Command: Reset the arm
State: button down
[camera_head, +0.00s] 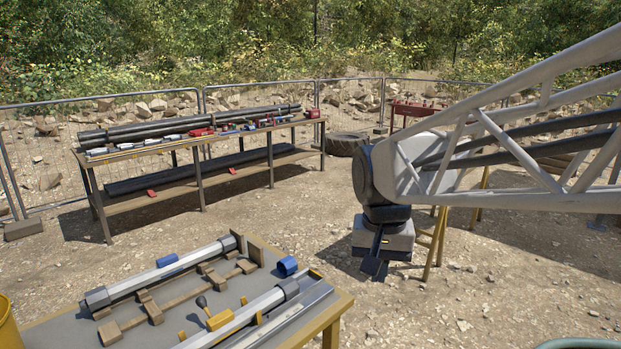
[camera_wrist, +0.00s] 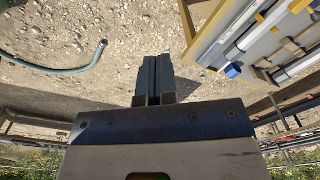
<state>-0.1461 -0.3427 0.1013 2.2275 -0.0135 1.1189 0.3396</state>
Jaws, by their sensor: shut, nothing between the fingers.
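My gripper (camera_head: 374,268) hangs pointing down from the end of my lattice arm, right of centre in the head view. It is in the air over the gravel ground, right of the near table. In the wrist view my gripper's two dark fingers (camera_wrist: 153,80) lie side by side, shut, with nothing held. My arm reaches in from the right side of the head view.
A near table (camera_head: 336,306) at lower left carries tubes on wooden cradles and a blue cap (camera_head: 287,266). A long workbench (camera_head: 200,152) with pipes and tools stands behind. A green hose (camera_wrist: 85,66) lies on the ground. A tyre (camera_head: 346,144) lies farther back.

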jog(key=s+d+f+n+t, duration=0.1)
jog(key=s+d+f, duration=0.2)
jog(key=s, duration=0.4)
jog(key=s+d+f+n+t, duration=0.1)
jog(key=s+d+f, duration=0.2)
jog(key=s, duration=0.5)
jog(key=shift+d, duration=0.35)
dwell(0.4)
